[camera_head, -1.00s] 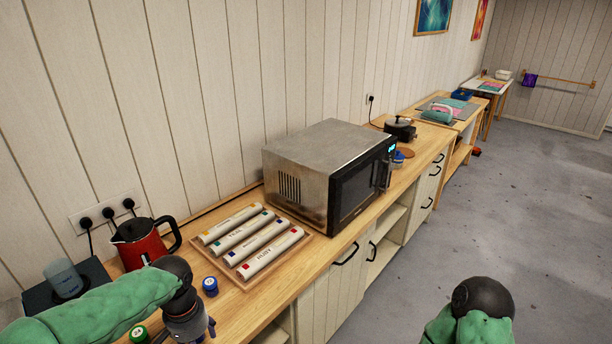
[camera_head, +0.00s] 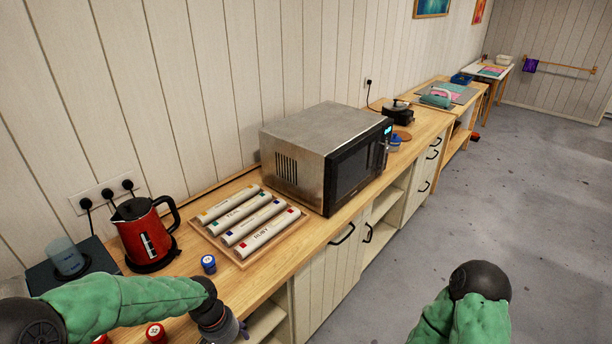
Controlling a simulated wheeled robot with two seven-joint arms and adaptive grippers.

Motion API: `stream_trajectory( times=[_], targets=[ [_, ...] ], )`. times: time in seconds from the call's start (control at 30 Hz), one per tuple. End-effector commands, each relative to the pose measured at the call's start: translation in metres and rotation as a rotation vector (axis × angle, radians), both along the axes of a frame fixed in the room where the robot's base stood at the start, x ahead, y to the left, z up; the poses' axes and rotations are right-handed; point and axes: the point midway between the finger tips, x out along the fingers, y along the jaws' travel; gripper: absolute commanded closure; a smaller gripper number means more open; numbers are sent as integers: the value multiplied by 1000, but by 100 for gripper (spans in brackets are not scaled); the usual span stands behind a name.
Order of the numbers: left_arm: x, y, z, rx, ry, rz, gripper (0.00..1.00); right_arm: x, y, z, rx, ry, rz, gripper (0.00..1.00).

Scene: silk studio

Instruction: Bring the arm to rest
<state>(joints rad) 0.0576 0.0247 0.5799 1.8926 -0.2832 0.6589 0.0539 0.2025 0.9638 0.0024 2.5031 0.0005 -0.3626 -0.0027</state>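My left arm comes in from the lower left in a green sleeve. Its gripper (camera_head: 238,333) points down at the counter's front edge, and its fingers are mostly cut off by the bottom of the picture. I cannot tell whether it is open or shut. My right arm shows at the lower right as a green sleeve with a dark rounded joint, over the floor beside the counter. My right gripper is not in view.
Red-lidded jars (camera_head: 155,332) sit near my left arm.

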Motion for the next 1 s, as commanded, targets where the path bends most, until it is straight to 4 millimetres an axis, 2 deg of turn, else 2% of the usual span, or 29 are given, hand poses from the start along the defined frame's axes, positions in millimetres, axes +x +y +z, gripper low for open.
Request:
stream_trajectory(
  times=[0.03,0.2,0.37,0.6,0.8,1.0],
  targets=[
    [-5,-8,-21,-23,15,7,33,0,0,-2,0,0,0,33],
    [-18,-33,-74,-90,23,51,33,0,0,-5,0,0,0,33],
    [-36,-52,-119,-138,30,106,33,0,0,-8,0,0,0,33],
    [-74,-74,-179,-175,43,205,33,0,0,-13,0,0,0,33],
    [-106,-83,-213,-176,47,278,33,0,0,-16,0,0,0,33],
    [-121,-85,-226,-169,44,312,33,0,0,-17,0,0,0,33]
  ],
)
